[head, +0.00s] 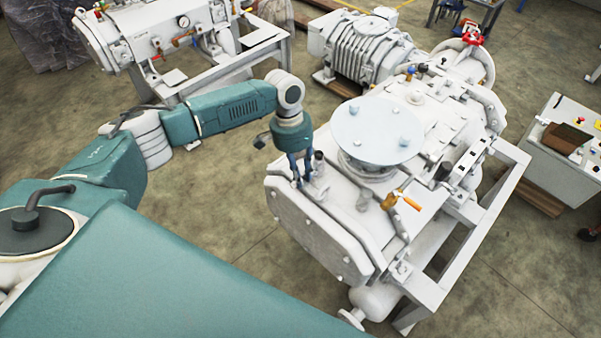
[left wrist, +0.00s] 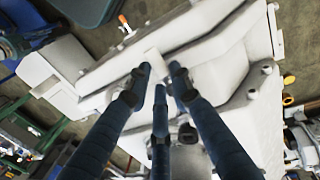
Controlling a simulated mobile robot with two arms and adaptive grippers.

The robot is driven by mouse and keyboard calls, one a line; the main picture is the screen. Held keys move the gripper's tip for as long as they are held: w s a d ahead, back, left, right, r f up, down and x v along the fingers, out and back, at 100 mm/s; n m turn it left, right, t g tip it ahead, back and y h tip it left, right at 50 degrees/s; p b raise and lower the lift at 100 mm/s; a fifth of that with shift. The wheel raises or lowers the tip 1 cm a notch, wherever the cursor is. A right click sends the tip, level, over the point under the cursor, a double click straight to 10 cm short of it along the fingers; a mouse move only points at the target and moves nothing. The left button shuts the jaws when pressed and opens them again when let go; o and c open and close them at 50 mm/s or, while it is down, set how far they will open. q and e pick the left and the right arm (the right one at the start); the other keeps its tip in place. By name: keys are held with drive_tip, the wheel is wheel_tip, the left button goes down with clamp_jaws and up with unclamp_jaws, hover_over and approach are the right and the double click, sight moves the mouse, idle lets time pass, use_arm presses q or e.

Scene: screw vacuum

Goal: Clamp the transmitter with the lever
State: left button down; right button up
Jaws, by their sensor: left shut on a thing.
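My left gripper (head: 300,178) reaches down onto the near top edge of the white vacuum pump unit (head: 310,235). In the left wrist view its dark blue fingers (left wrist: 163,72) are closed around a small pale part (left wrist: 155,62). I cannot tell whether this part is the lever. A short dark-topped fitting (head: 319,158) stands just right of the fingers in the head view; I cannot tell whether it is the transmitter. An orange-handled valve (head: 403,200) sits farther right on the unit, apart from the gripper. My right gripper is not in view.
A round pale blue flange plate (head: 376,130) stands on the unit behind the gripper. Another white machine with a gauge (head: 183,22) is at the back left. A control cabinet (head: 560,165) stands at the right. Open floor (head: 225,205) lies left of the unit.

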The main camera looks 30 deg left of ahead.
use_arm(q)
drive_tip(key=shift+d+r+n+p, duration=0.1)
drive_tip(key=shift+r+n+p, duration=0.1)
drive_tip(key=shift+n+p, duration=0.4)
drive_tip(key=n+p, duration=0.1)
drive_tip(key=p, duration=0.1)
drive_tip(key=n+p, duration=0.1)
drive_tip(key=p, duration=0.1)
drive_tip(key=shift+s+d+t, duration=0.15)
drive_tip(key=shift+d+t, duration=0.2)
drive_tip(key=shift+t, duration=0.05)
drive_tip(key=shift+d+n+p, duration=0.2)
drive_tip(key=shift+n+p, duration=0.35)
drive_tip(key=shift+n, duration=0.55)
drive_tip(key=n, duration=0.2)
drive_tip(key=shift+w+d+f+n+t, duration=0.15)
drive_tip(key=shift+w+d+n+t, duration=0.05)
drive_tip(key=shift+d+n+t, duration=0.2)
drive_tip(key=n, duration=0.3)
drive_tip(key=shift+w+d+n+t, duration=0.2)
drive_tip(key=shift+d+n+t, duration=0.1)
drive_tip(key=n, duration=0.3)
drive_tip(key=shift+w+d+y, duration=0.25)
drive_tip(key=shift+w+y, duration=0.1)
drive_tip(key=shift+y, duration=0.05)
drive_tip(key=shift+w+n+t, duration=0.25)
drive_tip(key=shift+n+t, duration=0.05)
drive_tip(key=shift+n, duration=1.1)
drive_tip(key=shift+n+y, duration=0.3)
